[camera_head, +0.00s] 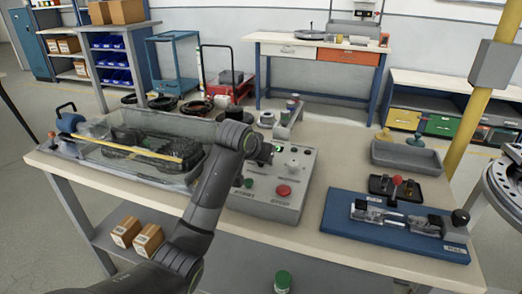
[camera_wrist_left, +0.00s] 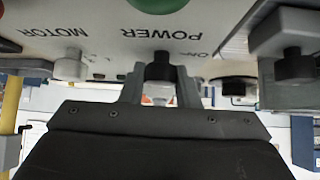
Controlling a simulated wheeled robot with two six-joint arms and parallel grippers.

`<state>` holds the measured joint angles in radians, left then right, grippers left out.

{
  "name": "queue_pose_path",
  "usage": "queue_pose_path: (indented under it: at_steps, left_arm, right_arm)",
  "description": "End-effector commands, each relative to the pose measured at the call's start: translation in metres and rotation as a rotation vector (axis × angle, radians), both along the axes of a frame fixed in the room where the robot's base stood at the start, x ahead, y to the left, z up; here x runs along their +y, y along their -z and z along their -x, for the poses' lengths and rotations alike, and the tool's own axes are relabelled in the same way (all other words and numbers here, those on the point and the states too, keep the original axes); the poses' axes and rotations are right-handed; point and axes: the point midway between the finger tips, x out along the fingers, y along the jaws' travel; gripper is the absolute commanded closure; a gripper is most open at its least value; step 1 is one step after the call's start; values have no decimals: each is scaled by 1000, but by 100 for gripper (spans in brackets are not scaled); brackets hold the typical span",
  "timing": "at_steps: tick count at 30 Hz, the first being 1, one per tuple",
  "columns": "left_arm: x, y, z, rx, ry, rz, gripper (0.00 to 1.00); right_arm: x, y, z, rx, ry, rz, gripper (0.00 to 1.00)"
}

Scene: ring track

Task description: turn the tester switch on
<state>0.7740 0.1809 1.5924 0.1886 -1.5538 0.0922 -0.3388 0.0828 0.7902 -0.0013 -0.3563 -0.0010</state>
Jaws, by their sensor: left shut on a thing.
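The tester is a grey box (camera_head: 262,207) near the middle of the workbench, with a red button (camera_head: 284,190) and a green lamp or button. My left arm reaches over it in the head view, with its wrist at the box's back left; the arm hides part of the panel. In the left wrist view, the fingers of my left gripper (camera_wrist_left: 162,88) stand either side of a black-collared switch (camera_wrist_left: 159,66) beside the POWER label and are shut on it. The picture is upside down. The lever's exact tilt is hard to tell. My right gripper is not in view.
A clear bin (camera_head: 135,178) of dark parts stands left of the tester. A blue fixture board (camera_head: 335,225) lies right, below a grey tray (camera_head: 405,160). Another switch (camera_wrist_left: 70,66) sits by the MOTOR label. The bench front is clear.

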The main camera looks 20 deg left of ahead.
Motion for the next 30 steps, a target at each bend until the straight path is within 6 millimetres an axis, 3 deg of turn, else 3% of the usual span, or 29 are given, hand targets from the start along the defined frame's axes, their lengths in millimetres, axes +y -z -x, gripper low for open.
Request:
queue_pose_path:
  at_steps: [8,15,30]
  left_arm:
    - [-2,-8,1,6,-207,1,94]
    - [-2,-6,0,5,-435,0,94]
    - [-1,-1,0,1,-794,-1,94]
  right_arm:
    - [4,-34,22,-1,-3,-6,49]
    - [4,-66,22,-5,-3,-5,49]
    - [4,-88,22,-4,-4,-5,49]
